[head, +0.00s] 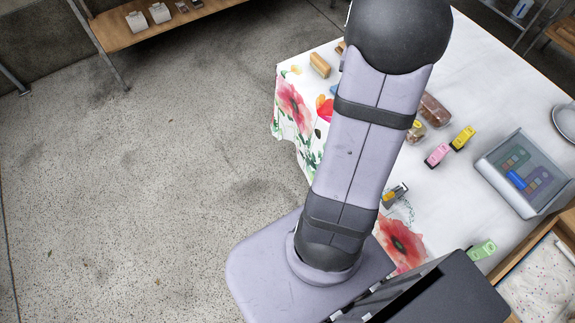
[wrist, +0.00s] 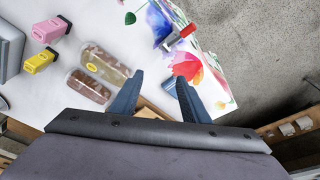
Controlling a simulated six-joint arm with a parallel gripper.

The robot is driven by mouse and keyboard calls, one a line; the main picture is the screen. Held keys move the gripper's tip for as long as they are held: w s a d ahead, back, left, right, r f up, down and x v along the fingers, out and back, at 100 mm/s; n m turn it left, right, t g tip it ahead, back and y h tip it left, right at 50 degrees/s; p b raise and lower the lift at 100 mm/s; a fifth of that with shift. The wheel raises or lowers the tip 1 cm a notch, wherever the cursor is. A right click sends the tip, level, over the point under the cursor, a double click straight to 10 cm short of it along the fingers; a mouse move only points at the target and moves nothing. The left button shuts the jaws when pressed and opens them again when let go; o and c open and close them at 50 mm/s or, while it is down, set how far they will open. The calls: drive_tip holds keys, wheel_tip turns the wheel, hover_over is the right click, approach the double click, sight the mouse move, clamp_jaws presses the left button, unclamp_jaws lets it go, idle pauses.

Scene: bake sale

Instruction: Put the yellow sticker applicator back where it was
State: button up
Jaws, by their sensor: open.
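The yellow sticker applicator (head: 463,138) stands on the white table to the right of my arm, just beyond the pink applicator (head: 437,155). The yellow one (wrist: 40,60) also shows at the left of the wrist view, with the pink one (wrist: 50,30) above it. My gripper (wrist: 160,80) is open, with its two dark fingers apart over the flowered part of the tablecloth and nothing seen held between them. It is well to the right of the yellow applicator in the wrist view. In the head view my arm hides the gripper.
A grey tray (head: 484,172) with coloured pieces inside is at the right. A green applicator (head: 482,250) stands near the front. Clear packs of baked goods (wrist: 105,65) lie between my gripper and the yellow applicator. A tan block (head: 320,65) is near the far left edge.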

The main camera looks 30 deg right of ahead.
drive_tip(key=w+a+n+y, duration=0.15)
drive_tip(key=a+n, duration=0.45)
drive_tip(key=a, duration=1.3)
drive_tip(key=s+a+f+n+g, duration=0.1)
drive_tip(key=s+a+n, duration=0.3)
drive_tip(key=a, duration=0.9)
drive_tip(key=s+f, duration=0.1)
drive_tip(key=s, duration=0.2)
drive_tip(key=shift+a+f+n+y, duration=0.15)
drive_tip(key=shift+a+n+y, duration=0.1)
drive_tip(key=shift+n+y, duration=0.1)
wheel_tip(320, 180, up, 5)
drive_tip(key=p, duration=0.5)
wheel_tip(320, 180, down, 23)
drive_tip(key=b, duration=2.3)
drive_tip(key=shift+f, duration=0.2)
